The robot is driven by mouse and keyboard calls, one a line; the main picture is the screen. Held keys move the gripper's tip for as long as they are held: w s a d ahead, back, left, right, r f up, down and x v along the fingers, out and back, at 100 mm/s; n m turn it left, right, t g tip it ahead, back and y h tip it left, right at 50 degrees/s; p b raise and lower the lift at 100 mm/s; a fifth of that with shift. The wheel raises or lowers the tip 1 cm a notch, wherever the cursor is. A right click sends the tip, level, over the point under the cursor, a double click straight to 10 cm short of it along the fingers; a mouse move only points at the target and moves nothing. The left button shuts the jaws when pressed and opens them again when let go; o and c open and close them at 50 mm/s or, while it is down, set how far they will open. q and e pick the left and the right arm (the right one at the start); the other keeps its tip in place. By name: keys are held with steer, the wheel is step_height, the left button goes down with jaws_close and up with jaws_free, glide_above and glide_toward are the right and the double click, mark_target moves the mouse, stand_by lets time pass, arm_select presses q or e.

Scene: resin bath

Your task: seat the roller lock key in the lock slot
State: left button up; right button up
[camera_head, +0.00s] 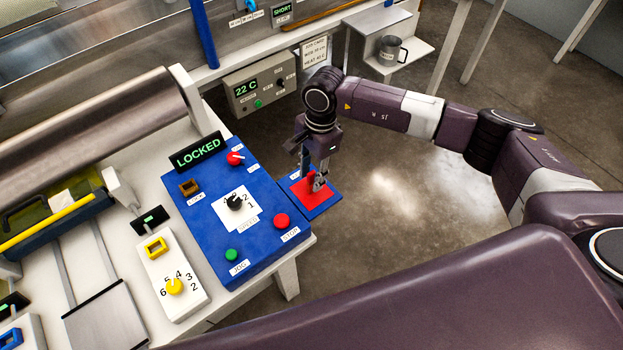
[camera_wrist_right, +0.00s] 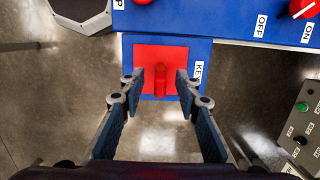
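The red key (camera_wrist_right: 160,76), a small upright red tab, stands on a red square pad (camera_wrist_right: 176,54) on a blue shelf marked KEY (camera_wrist_right: 132,45). In the head view the red pad (camera_head: 300,190) shows at the right end of the blue panel. My right gripper (camera_head: 317,182) is low over the pad. In the right wrist view my right gripper (camera_wrist_right: 160,84) is open, with one finger on each side of the key and visible gaps. My left gripper is not in view.
The blue panel (camera_head: 205,225) carries a LOCKED display (camera_head: 197,151), a red switch (camera_head: 235,158), a black dial (camera_head: 233,202), a red button (camera_head: 282,220) and a green button (camera_head: 232,255). Open floor lies right of the panel.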

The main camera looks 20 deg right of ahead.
jaws_close()
stand_by(0.3)
